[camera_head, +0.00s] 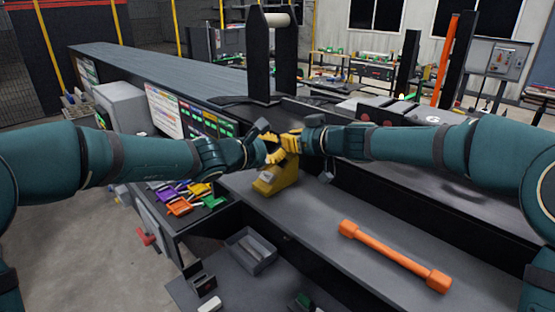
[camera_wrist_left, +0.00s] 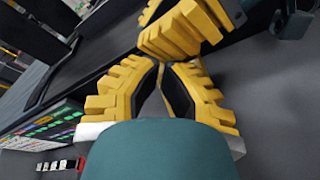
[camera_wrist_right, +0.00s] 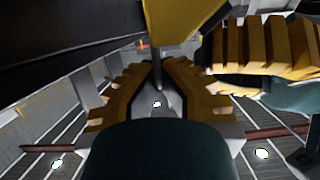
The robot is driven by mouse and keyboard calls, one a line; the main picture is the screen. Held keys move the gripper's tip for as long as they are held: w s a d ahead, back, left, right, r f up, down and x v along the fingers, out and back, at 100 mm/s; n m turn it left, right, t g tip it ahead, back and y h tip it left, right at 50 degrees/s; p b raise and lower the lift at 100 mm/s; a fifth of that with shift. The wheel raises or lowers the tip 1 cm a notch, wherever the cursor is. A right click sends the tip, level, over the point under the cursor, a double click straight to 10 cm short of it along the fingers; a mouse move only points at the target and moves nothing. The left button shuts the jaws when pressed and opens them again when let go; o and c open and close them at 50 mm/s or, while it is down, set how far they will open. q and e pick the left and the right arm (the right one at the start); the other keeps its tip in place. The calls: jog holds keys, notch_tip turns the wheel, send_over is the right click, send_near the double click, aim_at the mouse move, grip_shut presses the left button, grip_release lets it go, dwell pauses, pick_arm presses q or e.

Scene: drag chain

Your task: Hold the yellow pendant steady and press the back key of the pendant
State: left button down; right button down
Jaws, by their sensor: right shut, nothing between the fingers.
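A yellow body with a small grey patch (camera_head: 276,181), which I take for the pendant, stands on the grey bench under both grippers. A smooth yellow piece, likely the same body, shows at the top of the right wrist view (camera_wrist_right: 182,25). My left gripper (camera_wrist_left: 160,62) has ridged yellow fingers that lean together. Its tips are partly covered by a right gripper finger, so I cannot tell whether they touch. My right gripper (camera_wrist_right: 158,68) is shut and empty, close beside the left one above the yellow body. The back key cannot be made out.
An orange bar with thick ends (camera_head: 395,256) lies on the bench to the right. Coloured pieces (camera_head: 184,196) lie to the left, and a grey tray (camera_head: 250,251) sits in front. A dark upright frame (camera_head: 268,55) stands behind the grippers. The bench between tray and bar is clear.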

pick_arm(q)
jog(key=shift+f, duration=0.1)
pick_arm(e)
jog(key=shift+f, duration=0.3)
pick_arm(q)
jog(key=shift+s+a+r, duration=0.2)
jog(key=shift+r, duration=0.15)
jog(key=shift+s+a+r, duration=0.15)
jog(key=shift+r, duration=0.2)
jog(key=r, duration=0.1)
jog(key=s+a+r, duration=0.2)
jog(key=r, duration=0.1)
jog(key=shift+s+a, duration=0.1)
dwell(0.5)
dwell(0.3)
pick_arm(e)
jog(key=c, duration=1.1)
grip_release()
jog(key=shift+w+r, duration=0.1)
jog(key=shift+o, duration=0.2)
jog(key=shift+r, duration=0.15)
